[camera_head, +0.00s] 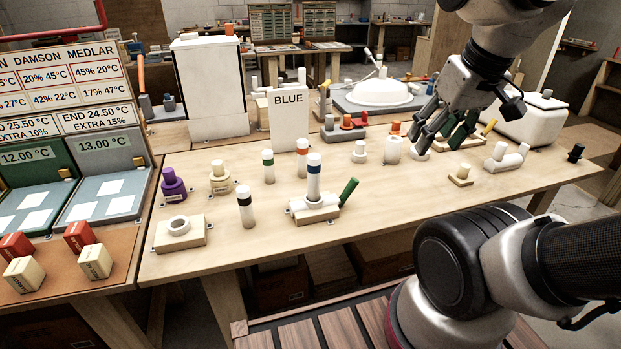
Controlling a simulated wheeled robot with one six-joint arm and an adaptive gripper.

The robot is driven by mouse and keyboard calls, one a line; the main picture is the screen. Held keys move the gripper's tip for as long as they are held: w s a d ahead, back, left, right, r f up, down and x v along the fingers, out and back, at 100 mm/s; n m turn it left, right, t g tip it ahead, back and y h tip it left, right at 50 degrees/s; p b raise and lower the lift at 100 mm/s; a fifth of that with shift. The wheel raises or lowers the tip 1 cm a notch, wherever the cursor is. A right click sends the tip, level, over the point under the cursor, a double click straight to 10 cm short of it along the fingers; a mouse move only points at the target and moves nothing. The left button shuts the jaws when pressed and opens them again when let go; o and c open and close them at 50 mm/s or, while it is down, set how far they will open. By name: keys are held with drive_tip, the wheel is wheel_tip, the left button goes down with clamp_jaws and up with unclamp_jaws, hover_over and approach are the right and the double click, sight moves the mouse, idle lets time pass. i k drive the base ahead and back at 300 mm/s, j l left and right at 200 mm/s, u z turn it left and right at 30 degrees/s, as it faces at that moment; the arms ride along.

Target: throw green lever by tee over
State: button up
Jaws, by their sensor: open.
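A green lever (348,191) leans up and to the right from a small wooden block (318,212) in the middle front of the bench. A white, blue-banded cylinder (314,178) stands upright on a white ring on the same block. A white pipe fitting (505,157), perhaps a tee, lies at the right of the bench. My gripper (440,143) is open and points down over the back right, well apart from the green lever.
Banded cylinders (268,166) and a purple bottle (173,186) stand left of the lever block. A white sign reading BLUE (289,119) stands behind. A small wooden block with a knob (461,175) lies to the right. The bench front between the two blocks is clear.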

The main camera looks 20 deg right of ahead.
sight(353, 184)
drive_tip(key=k+l+u, duration=0.15)
drive_tip(key=l, duration=0.25)
drive_tip(key=l+u, duration=0.1)
drive_tip(key=l, duration=0.25)
drive_tip(key=k+l+u, duration=0.15)
drive_tip(key=l, duration=0.2)
drive_tip(key=k+l+u, duration=0.1)
drive_tip(key=l, duration=0.25)
drive_tip(key=k, duration=0.1)
